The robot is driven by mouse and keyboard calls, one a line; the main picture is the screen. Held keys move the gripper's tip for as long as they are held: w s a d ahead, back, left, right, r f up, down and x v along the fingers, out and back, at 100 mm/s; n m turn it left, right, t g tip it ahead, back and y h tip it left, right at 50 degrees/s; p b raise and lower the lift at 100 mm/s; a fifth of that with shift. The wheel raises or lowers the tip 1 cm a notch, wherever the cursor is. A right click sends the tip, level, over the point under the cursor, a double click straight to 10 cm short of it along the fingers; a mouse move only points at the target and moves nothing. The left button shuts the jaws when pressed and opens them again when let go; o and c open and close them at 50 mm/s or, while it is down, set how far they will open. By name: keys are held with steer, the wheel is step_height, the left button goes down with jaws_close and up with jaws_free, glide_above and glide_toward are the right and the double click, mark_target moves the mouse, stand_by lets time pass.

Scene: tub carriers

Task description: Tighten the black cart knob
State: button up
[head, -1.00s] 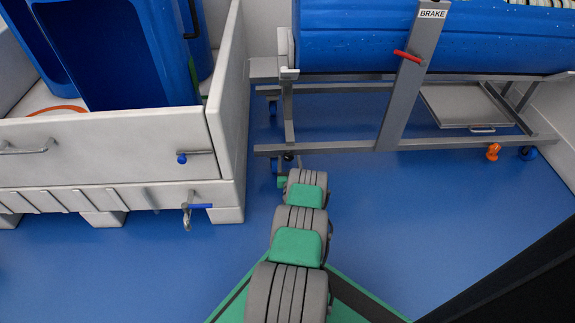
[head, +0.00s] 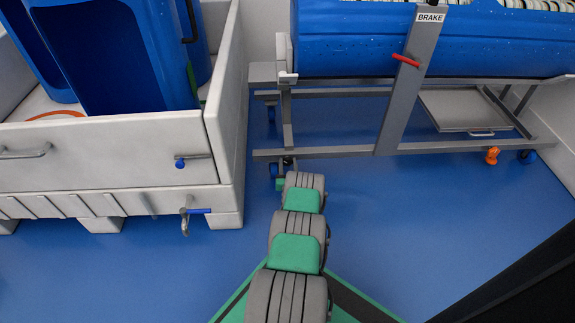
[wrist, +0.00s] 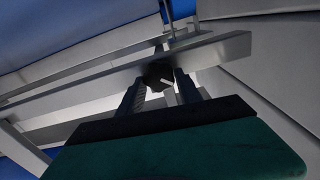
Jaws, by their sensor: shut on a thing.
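The black cart knob (wrist: 158,70) shows in the wrist view, under a grey bar of the cart frame. A pale mark runs across its face. My gripper (wrist: 160,77) is shut on the knob, with one finger on each side of it. In the head view my arm reaches out to the lower left end of the grey cart (head: 330,152), which carries a blue tub (head: 350,45). There the fingers and knob are too small and covered to make out clearly.
A white crate (head: 110,150) holding blue tubs stands left of my arm, with a blue-handled tap (head: 190,212) on its front. A red brake handle (head: 406,61) sits on the cart's upright. An orange part (head: 492,155) is at the right. Blue floor is clear right of my arm.

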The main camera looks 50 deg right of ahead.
steer(key=shift+c, duration=0.7)
steer(key=shift+a, duration=0.2)
steer(key=shift+c, duration=0.5)
steer(key=shift+d, duration=0.1)
steer(key=shift+d+m, duration=0.1)
steer(key=shift+m, duration=0.2)
steer(key=m, duration=0.3)
steer(key=shift+s+d, duration=0.1)
steer(key=m, duration=0.6)
steer(key=shift+s+d+f, duration=0.1)
steer(key=shift+f, duration=0.05)
steer(key=shift+m, duration=0.3)
